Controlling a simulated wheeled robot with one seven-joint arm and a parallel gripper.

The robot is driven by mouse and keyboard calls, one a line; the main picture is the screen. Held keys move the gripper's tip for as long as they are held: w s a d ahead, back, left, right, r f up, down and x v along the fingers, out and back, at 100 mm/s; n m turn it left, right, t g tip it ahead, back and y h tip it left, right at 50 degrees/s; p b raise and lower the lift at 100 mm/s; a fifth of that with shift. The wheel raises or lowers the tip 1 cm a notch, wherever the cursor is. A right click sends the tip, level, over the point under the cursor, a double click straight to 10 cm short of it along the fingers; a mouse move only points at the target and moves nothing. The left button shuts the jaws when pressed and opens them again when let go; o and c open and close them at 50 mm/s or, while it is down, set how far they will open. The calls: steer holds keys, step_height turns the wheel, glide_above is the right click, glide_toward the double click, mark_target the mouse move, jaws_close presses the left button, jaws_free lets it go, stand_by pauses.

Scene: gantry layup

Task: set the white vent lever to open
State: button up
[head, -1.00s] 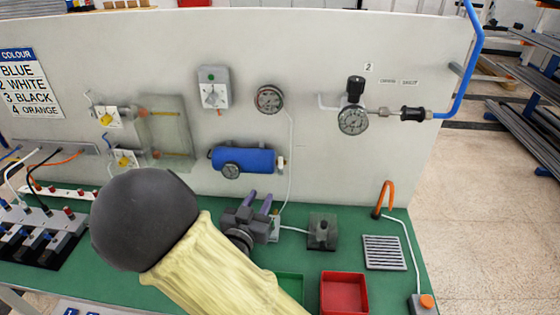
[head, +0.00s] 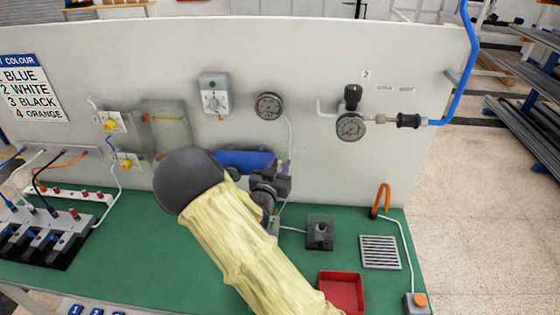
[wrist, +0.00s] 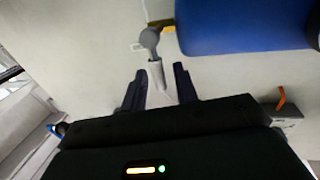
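The white vent lever (wrist: 157,76) shows in the wrist view, joined to a grey round valve fitting (wrist: 150,38) beside the end of the blue tank (wrist: 240,24). My gripper (wrist: 159,70) is open, with one dark finger on each side of the lever and visible space between. I cannot tell how deep the lever lies between the fingers. In the head view my gripper (head: 277,164) is at the right end of the blue tank (head: 244,160), against the pale panel. My arm and gripper hide the lever and part of the tank there.
A gauge (head: 268,106) and a switch box (head: 214,94) are on the panel above. A regulator gauge (head: 350,127) is to the right. A red tray (head: 341,291), a grey block (head: 320,232) and a grille (head: 380,252) are on the green bench (head: 130,245).

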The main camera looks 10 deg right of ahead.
steer(key=shift+w+d, duration=0.25)
steer(key=shift+w, duration=0.15)
jaws_close()
